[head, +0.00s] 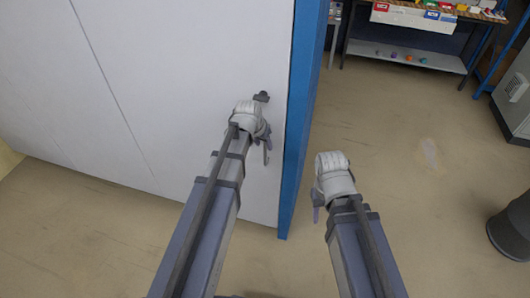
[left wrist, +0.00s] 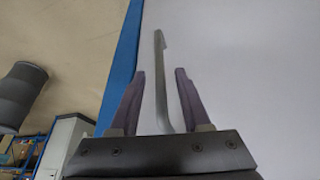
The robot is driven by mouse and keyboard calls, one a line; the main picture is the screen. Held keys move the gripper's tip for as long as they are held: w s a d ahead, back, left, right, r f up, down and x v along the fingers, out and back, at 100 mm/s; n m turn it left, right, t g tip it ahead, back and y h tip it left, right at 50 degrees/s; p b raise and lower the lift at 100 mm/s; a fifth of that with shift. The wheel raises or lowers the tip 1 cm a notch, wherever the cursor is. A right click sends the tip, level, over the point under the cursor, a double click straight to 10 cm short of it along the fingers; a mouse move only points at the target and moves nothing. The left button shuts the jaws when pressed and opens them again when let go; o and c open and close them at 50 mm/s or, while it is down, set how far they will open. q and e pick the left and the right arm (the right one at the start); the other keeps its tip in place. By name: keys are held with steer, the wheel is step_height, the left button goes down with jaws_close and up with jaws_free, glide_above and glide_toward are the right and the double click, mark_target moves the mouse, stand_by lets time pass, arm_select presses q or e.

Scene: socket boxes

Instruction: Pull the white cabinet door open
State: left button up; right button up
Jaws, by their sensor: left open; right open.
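The white cabinet door (head: 190,60) fills the left of the head view and looks flush with its blue frame (head: 301,100). In the left wrist view, a long grey handle (left wrist: 160,75) stands out from the white door (left wrist: 240,60). My left gripper (left wrist: 158,95) is open, with one dark finger on each side of the handle; I see gaps between handle and fingers. In the head view my left gripper (head: 262,97) is at the door near its right edge, mostly hidden by the wrist. My right gripper (head: 319,205) is small and partly hidden, open and away from the door.
A workbench (head: 440,12) with coloured bins and a lower shelf stands at the back. A grey cabinet (head: 515,95) is at the right edge, with a dark bin (head: 512,225) below it. The floor (head: 400,130) between is clear.

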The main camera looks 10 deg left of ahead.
mark_target(265, 163)
arm_select(q)
steer(key=b+x, duration=0.3)
steer(key=x, duration=0.1)
steer(key=shift+f, duration=0.15)
steer(key=shift+c, duration=0.3)
jaws_close()
stand_by(1.0)
